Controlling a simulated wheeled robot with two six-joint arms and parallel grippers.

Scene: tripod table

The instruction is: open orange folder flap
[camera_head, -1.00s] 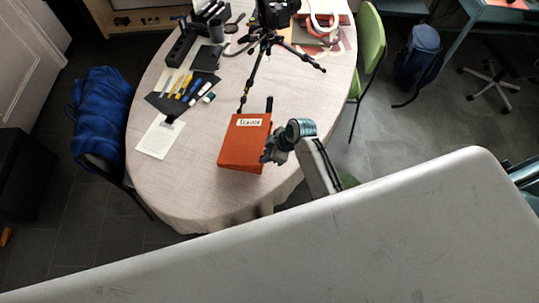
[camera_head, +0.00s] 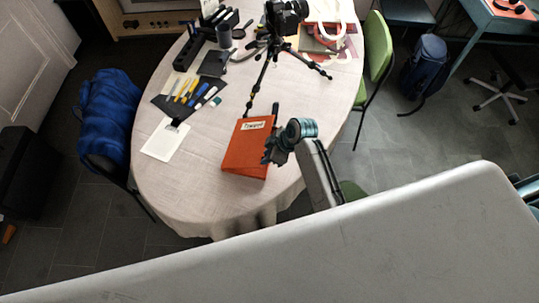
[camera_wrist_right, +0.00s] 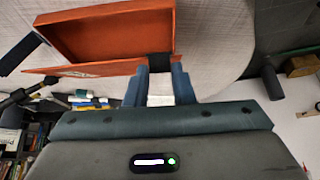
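The orange folder (camera_head: 240,158) lies near the front edge of the round table, with a white label on its cover flap. In the right wrist view the flap (camera_wrist_right: 100,68) shows nearly edge-on, standing apart from the folder's box-like body (camera_wrist_right: 110,35), whose inside shows. My right gripper (camera_head: 268,156) is at the folder's right side. In the wrist view its fingers (camera_wrist_right: 160,75) are a little apart, with a dark tab-like piece (camera_wrist_right: 160,64) at the flap's edge filling the gap between the tips. My left gripper is not in view.
A camera on a tripod (camera_head: 275,45) stands behind the folder. A white sheet (camera_head: 165,139) and a dark mat with pens (camera_head: 190,92) lie to the left. A green chair (camera_head: 377,50) stands right of the table. Bare cloth lies left of the folder.

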